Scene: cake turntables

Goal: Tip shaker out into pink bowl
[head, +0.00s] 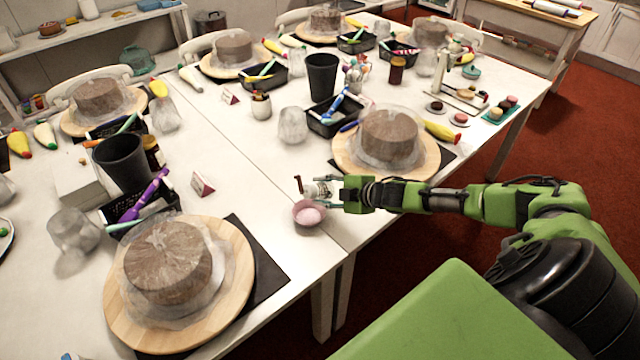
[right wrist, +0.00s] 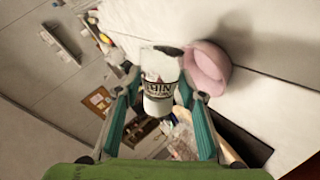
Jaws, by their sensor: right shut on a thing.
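The shaker (head: 318,190) is a small pale container with a dark printed label. In the right wrist view the shaker (right wrist: 158,88) sits between the two teal fingers, with a dark end away from the palm. My right gripper (head: 338,193) is shut on it, just above and beside the pink bowl. The shaker looks about level in the head view; its exact tilt is hard to tell. The pink bowl (head: 309,221) stands on the white table near its front edge, with paler pink inside. The bowl (right wrist: 208,68) is right of the shaker in the wrist view. My left gripper is not in view.
A wrapped brown cake on a wooden turntable (head: 236,310) stands front left, and another turntable (head: 425,168) stands behind the gripper. A small card (head: 202,185) stands left of the bowl. A frosted glass (head: 293,126) stands farther back. Bare white tabletop surrounds the bowl.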

